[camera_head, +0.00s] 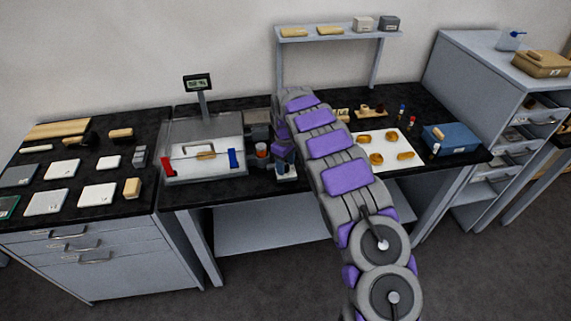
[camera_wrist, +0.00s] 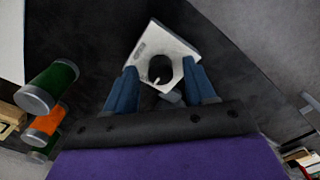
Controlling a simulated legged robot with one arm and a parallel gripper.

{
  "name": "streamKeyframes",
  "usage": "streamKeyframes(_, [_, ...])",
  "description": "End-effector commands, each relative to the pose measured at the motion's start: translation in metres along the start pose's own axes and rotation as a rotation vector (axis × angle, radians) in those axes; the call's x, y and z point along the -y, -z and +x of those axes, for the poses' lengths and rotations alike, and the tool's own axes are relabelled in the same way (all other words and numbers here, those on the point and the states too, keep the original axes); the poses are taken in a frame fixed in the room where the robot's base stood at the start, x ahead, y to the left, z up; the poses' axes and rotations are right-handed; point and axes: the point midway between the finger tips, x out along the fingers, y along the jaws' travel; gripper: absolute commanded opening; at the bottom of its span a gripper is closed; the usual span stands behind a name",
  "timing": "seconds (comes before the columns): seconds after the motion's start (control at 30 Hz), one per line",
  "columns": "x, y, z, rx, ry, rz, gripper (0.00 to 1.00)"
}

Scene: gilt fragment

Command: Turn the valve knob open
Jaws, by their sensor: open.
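The valve knob (camera_wrist: 161,68) is a dark round knob with a light pointer mark, set on a white plate (camera_wrist: 183,44) in the wrist view. My gripper (camera_wrist: 160,78) is open. Its two blue fingers stand to either side of the knob, over the near part of the plate. I cannot tell whether they touch the knob. My arm hides part of this area, and the knob cannot be made out there.
Green and orange cylinders (camera_wrist: 45,128) stand close left of my gripper in the wrist view. In the head view, a clear balance case (camera_head: 203,150) is to the left, a white sheet with gold pieces (camera_head: 389,137) and a blue box (camera_head: 450,138) to the right. A shelf (camera_head: 340,34) rises behind.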

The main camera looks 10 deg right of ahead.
Motion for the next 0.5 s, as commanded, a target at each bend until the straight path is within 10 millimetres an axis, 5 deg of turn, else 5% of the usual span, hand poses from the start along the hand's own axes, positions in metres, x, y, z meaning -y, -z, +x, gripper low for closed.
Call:
streamKeyframes(0.2, [-0.0001,-0.0001,-0.0002,0.000,0.000,0.000,0.54])
streamKeyframes(0.5, [-0.0001,-0.0001,-0.0001,0.000,0.000,0.000,0.25])
